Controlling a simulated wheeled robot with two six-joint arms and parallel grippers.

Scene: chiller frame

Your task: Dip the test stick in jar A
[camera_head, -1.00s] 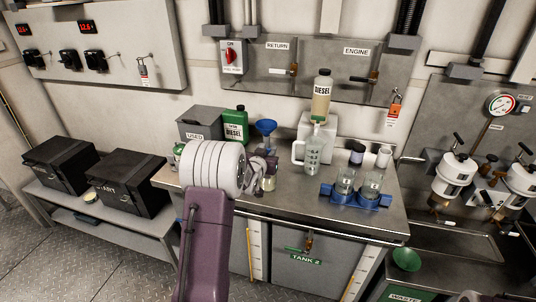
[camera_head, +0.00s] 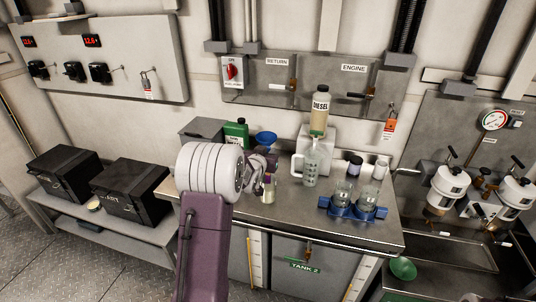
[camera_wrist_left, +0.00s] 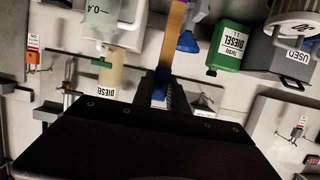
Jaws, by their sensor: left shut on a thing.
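In the head view, the stick is too small to make out clearly. Two clear glass jars stand in a blue holder at the bench's right: a left jar (camera_head: 342,193) and a right jar (camera_head: 368,197). No letter on them is readable, so I cannot tell which is jar A.
A clear measuring jug (camera_head: 311,165) stands between my gripper and the blue holder (camera_head: 352,212). A diesel bottle (camera_head: 320,112) stands on a white block behind. A green diesel can (camera_head: 236,134) and blue funnel (camera_head: 265,139) are at the back left.

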